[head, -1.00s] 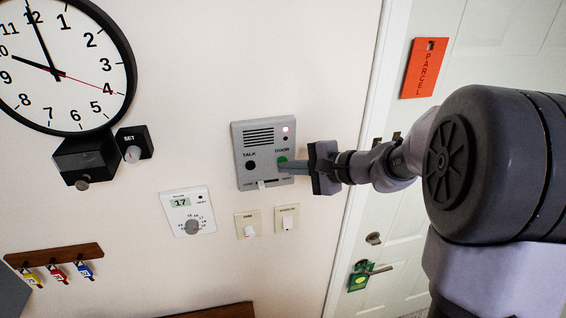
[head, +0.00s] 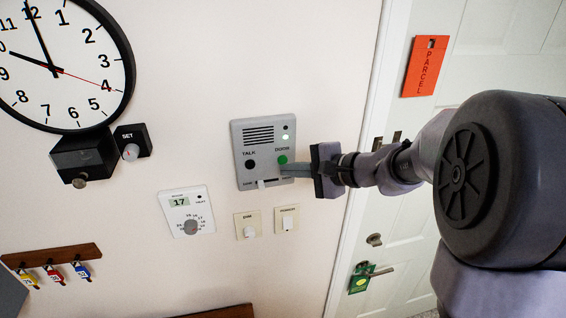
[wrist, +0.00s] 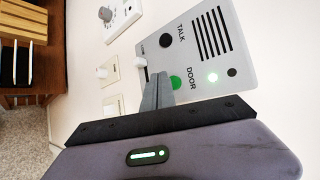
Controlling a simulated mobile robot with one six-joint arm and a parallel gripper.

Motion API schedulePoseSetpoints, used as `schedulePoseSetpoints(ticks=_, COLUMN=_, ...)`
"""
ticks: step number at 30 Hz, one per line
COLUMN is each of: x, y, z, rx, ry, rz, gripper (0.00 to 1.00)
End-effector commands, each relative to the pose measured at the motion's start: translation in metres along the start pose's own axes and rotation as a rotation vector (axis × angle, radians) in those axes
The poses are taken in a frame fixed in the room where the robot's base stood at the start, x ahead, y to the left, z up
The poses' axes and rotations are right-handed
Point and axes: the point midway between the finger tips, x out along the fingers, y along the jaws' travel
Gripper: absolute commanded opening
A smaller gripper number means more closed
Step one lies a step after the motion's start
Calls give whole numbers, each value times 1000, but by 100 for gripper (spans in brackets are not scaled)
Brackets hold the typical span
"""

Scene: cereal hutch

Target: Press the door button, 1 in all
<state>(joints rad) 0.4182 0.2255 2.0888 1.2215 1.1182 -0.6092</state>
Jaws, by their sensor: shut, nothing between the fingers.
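The grey intercom panel (head: 263,180) is on the wall, with a round green DOOR button (head: 282,159) and a black TALK button (head: 250,164). The green button also shows in the wrist view (wrist: 176,82), beside my fingertips. My gripper (head: 283,169) is shut and empty, its tips just below the green button in the head view. I cannot tell whether the tips touch the panel. The lower indicator lamp (head: 285,137) glows greenish white; the upper lamp (head: 285,127) is dark. The slider (head: 262,184) sits at the panel's bottom.
A thermostat (head: 187,212), a dim switch (head: 248,226) and another switch (head: 287,220) are below the panel. A clock (head: 60,100), a SET knob box (head: 133,142) and a key rack (head: 52,257) are at left. A white door (head: 410,220) stands at right.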

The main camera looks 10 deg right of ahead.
Motion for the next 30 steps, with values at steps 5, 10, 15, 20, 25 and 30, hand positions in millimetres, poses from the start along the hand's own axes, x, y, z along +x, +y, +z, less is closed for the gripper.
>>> schedulePoseSetpoints(ticks=5, x=-3, y=3, z=2, rx=0, ry=1, rz=-1, gripper=0)
schedulePoseSetpoints(ticks=10, x=-15, y=12, z=10, rx=0, ry=1, rz=-1, gripper=0)
schedulePoseSetpoints(ticks=15, x=-27, y=21, z=19, rx=-1, ry=1, rz=-1, gripper=0)
schedulePoseSetpoints(ticks=20, x=-34, y=25, z=25, rx=1, ry=1, rz=-1, gripper=0)
schedulePoseSetpoints(ticks=25, x=-35, y=25, z=26, rx=1, ry=0, rz=0, gripper=0)
schedulePoseSetpoints(ticks=30, x=-35, y=25, z=26, rx=0, ry=0, rz=0, gripper=0)
